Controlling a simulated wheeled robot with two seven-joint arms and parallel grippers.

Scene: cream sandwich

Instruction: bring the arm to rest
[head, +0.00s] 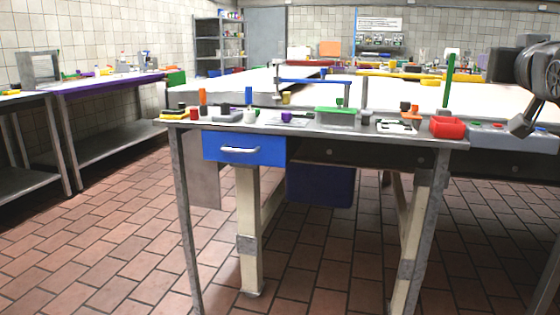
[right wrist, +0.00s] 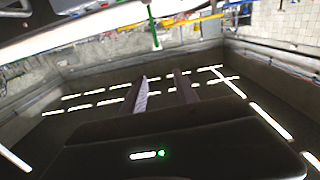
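My right arm (head: 540,72) comes in at the upper right edge of the head view, raised over the right end of the tables. In the right wrist view my right gripper (right wrist: 162,85) shows two fingers standing apart with nothing between them. Behind them is the dark ceiling with rows of lights. My left gripper and left arm are not in view.
A metal worktable (head: 300,128) with a blue drawer (head: 244,149) stands ahead. On it are a green-lidded box (head: 336,114), a red bin (head: 447,127) and several small items. A purple-edged bench (head: 112,80) stands at left. The tiled floor in front is clear.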

